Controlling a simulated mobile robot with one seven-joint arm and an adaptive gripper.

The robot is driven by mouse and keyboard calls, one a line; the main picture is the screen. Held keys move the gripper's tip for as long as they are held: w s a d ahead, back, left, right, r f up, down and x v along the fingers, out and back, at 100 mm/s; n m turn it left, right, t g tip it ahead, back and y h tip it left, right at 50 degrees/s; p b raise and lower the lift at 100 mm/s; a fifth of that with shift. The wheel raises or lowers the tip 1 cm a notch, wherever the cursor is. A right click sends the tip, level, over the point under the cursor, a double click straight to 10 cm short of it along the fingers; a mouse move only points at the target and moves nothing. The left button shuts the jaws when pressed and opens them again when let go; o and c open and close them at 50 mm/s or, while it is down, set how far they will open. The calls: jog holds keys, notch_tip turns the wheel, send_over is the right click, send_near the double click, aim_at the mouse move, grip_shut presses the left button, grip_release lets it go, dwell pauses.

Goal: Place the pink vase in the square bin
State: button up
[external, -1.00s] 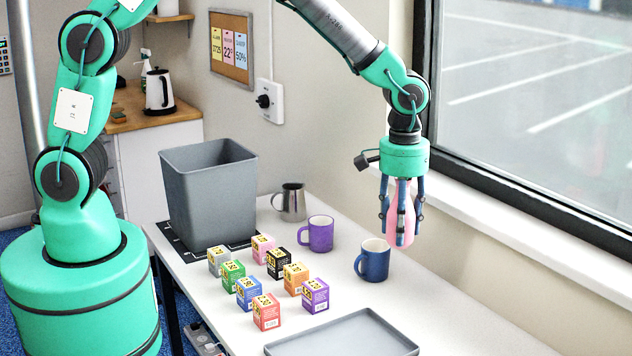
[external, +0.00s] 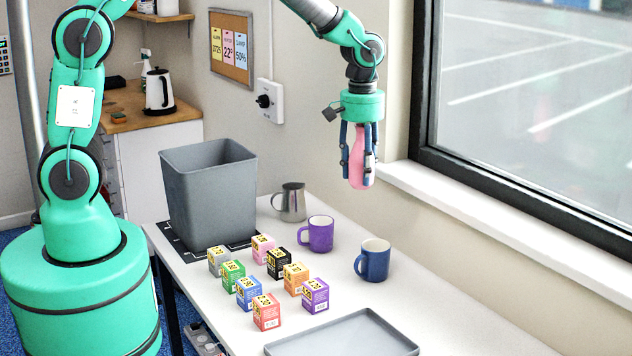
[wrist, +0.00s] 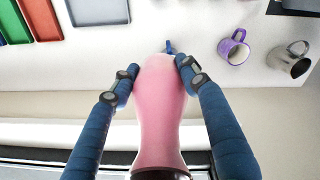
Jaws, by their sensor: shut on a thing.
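The pink vase (external: 359,160) is held upright in the air in my gripper (external: 361,178), above the far side of the white table. My fingers are closed around its sides. In the wrist view the vase (wrist: 160,115) fills the middle, between my two blue fingers. The square bin (external: 211,197) is a tall grey open bin at the left end of the table, standing on a black marked mat. My gripper is to the right of the bin and higher than its rim. The inside floor of the bin is hidden.
Several small coloured boxes (external: 269,277) stand in front of the bin. A metal jug (external: 290,203), a purple mug (external: 317,234) and a blue mug (external: 373,261) stand along the far side. A grey tray (external: 342,336) lies at the front. The window sill (external: 480,205) is at the right.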

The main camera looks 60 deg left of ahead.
jog(key=s+a+n, duration=0.2)
jog(key=a+n, duration=0.1)
jog(key=a, duration=1)
jog(key=s+a+n, duration=0.3)
jog(key=a, duration=1.1)
jog(key=shift+a+n, duration=0.3)
jog(key=shift+o, duration=0.2)
jog(key=s+a+n, duration=0.3)
jog(key=s+a, duration=0.4)
jog(key=a, duration=0.5)
jog(key=shift+s+n, duration=0.15)
jog(key=shift+n, duration=0.15)
jog(key=s+a+n, duration=0.3)
jog(key=s+a, duration=0.6)
notch_tip(320, 180, down, 18)
jog(key=shift+a, duration=0.25)
jog(key=shift+s+f, duration=0.1)
jog(key=shift+f, duration=0.1)
jog(key=shift+f, duration=2.8)
